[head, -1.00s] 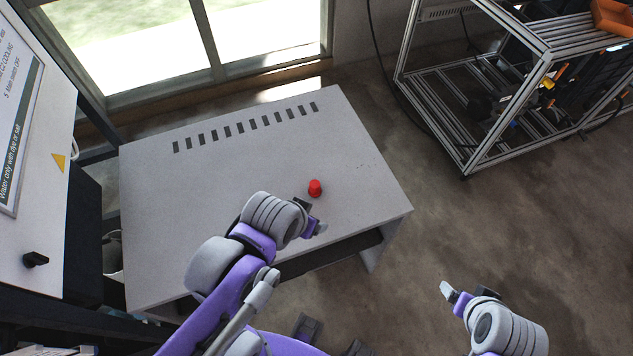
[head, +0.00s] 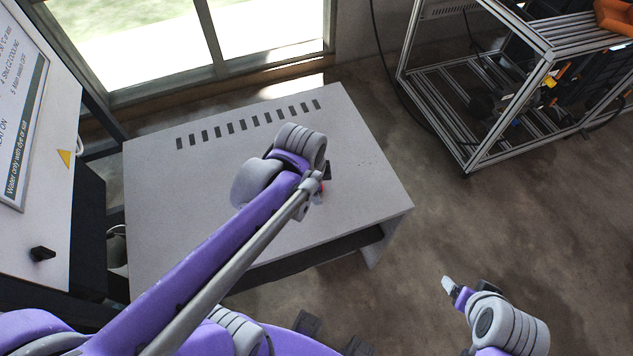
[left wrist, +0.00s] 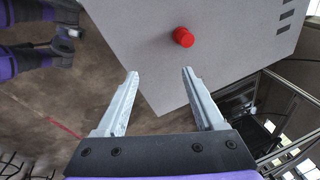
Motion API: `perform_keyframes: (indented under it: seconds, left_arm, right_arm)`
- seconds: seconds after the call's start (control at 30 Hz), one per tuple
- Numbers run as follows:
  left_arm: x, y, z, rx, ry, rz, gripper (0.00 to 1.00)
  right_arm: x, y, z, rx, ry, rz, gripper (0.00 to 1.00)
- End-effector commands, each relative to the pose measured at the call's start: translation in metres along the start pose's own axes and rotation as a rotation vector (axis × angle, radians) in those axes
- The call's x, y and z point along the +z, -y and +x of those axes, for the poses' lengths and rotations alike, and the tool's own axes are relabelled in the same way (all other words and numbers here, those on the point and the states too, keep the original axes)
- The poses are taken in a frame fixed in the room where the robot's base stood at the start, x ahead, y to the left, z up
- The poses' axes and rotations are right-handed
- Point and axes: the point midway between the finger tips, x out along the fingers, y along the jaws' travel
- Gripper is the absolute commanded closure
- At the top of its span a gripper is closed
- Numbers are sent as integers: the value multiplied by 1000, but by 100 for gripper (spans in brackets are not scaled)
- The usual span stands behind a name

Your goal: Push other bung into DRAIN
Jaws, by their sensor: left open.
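The red bung (left wrist: 184,37) stands on the pale grey bench top (left wrist: 145,45). In the left wrist view it is beyond the tips of my left gripper (left wrist: 160,73), a little right of the midline between the fingers. The fingers are open and empty. In the head view my left gripper (head: 325,178) is over the right part of the bench (head: 170,230), and my wrist hides nearly all of the bung; only a sliver of red shows. My right gripper (head: 462,290) is over the floor at lower right; its opening is unclear. I see no readable DRAIN label.
A row of dark slots (head: 250,124) runs along the bench's window side. A white panel (head: 30,125) with printed text and a black knob (head: 42,253) stands at the left. A metal frame rack (head: 490,90) stands at upper right. Floor between bench and rack is clear.

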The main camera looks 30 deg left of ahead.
Motion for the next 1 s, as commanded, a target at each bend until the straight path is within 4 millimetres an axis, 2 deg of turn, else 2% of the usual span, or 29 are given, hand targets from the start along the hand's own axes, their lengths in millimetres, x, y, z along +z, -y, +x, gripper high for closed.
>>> perform_keyframes:
  seconds: [0.03,0.1,0.3,0.5,0.67,0.87,1.0]
  left_arm:
    - [-3,14,5,23,14,125,30]
    - [-5,28,14,61,27,318,30]
    - [-6,62,44,179,19,837,30]
    - [-4,81,69,256,-22,1173,30]
    - [-3,84,77,277,-39,1266,30]
    - [-1,80,86,280,-40,1271,30]
    - [1,77,100,280,-40,1271,30]
  right_arm:
    - [-2,0,-2,0,-2,0,18]
    - [-4,0,-4,0,-4,0,18]
    - [-9,0,-8,0,-8,0,18]
    - [-12,0,-11,0,-10,0,18]
    - [-11,0,-10,0,-10,0,18]
    - [-6,0,-5,0,-5,0,18]
    - [2,0,2,0,2,0,18]
